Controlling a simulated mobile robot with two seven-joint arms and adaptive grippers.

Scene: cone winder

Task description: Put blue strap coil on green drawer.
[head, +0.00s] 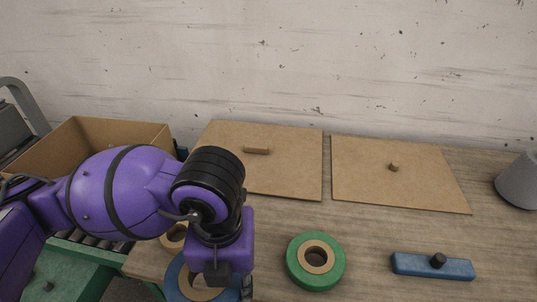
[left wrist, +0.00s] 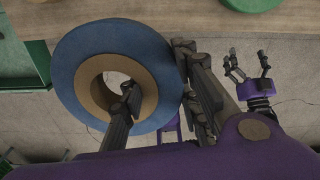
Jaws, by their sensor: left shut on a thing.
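The blue strap coil (left wrist: 88,42), a thick blue ring with a tan core, is in my left gripper (left wrist: 158,78). One finger is inside the core hole and the other lies against the outer side. In the head view the coil (head: 174,278) is at the bottom edge, partly hidden by my left arm. My right gripper (left wrist: 250,64) shows in the left wrist view, open with nothing between its fingers. A green box-like part (left wrist: 32,68), possibly the green drawer, is at the left of the left wrist view; its inside is unclear.
On the table (head: 370,235) lie a green coil (head: 334,273), a blue bar with a black knob (head: 412,265), two brown boards (head: 290,180) (head: 400,188) and a tan ring (head: 172,240). A grey cone (head: 520,182) stands right. A cardboard box (head: 95,130) stands left, above green-framed rollers (head: 85,252).

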